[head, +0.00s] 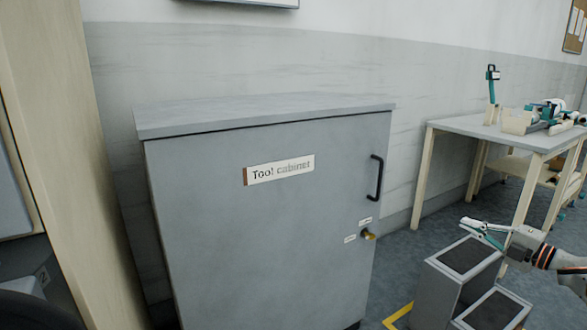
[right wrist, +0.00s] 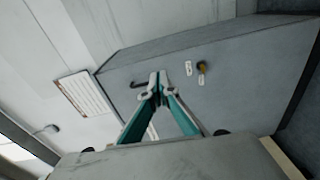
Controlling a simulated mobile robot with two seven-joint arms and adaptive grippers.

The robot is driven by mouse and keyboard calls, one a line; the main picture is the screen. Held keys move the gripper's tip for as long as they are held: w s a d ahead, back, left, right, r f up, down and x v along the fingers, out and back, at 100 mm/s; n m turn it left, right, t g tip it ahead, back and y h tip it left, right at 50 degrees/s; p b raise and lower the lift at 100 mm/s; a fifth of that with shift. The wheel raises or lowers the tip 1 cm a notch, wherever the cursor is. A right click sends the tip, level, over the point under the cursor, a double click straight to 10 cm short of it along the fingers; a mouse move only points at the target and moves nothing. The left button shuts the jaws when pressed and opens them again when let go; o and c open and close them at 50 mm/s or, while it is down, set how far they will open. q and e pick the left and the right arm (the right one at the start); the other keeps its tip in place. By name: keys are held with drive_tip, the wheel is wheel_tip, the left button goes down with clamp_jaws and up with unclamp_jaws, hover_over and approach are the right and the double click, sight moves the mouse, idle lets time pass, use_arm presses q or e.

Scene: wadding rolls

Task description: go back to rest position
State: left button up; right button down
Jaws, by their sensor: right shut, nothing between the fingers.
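My right gripper (head: 480,228) comes in from the right edge of the head view, in front of the table and above a grey step stool. Its teal fingers are together with nothing between them. In the right wrist view the fingertips (right wrist: 155,88) point toward the grey cabinet, which is some way off. My left gripper is in neither view.
A closed grey tool cabinet (head: 270,220) with a black handle (head: 375,178) and a brass key or knob (head: 368,235) stands in the middle. A grey step stool (head: 440,290) stands right of it. A table (head: 470,124) with equipment is behind at right.

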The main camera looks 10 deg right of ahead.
drive_tip(key=s+a+f+m+p, duration=0.1)
drive_tip(key=s+a+f+p, duration=0.2)
drive_tip(key=a, duration=0.6)
drive_tip(key=s+a+m+p, duration=0.2)
drive_tip(key=a+p, duration=0.2)
drive_tip(key=a, duration=0.5)
drive_tip(key=s+a+f+m+p, duration=0.3)
drive_tip(key=s+a+m+p, duration=0.25)
drive_tip(key=s+a, duration=0.65)
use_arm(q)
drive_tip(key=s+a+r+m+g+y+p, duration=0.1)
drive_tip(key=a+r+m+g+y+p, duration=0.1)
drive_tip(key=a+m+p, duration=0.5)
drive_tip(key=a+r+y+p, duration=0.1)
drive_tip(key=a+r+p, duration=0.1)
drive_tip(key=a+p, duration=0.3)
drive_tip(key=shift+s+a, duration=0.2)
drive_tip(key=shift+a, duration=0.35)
use_arm(e)
drive_tip(key=s+a+m+g+h, duration=0.2)
drive_tip(key=s+a, duration=0.4)
drive_tip(key=s, duration=1.2)
drive_tip(key=s+a+f+m+g+h, duration=0.1)
drive_tip(key=s+a+m+g, duration=0.3)
drive_tip(key=s, duration=1.4)
drive_tip(key=a+m+h, duration=0.1)
drive_tip(key=a+m, duration=0.2)
drive_tip(key=shift+s+a+f, duration=0.2)
drive_tip(key=shift+s+f, duration=0.1)
drive_tip(key=shift+s, duration=0.05)
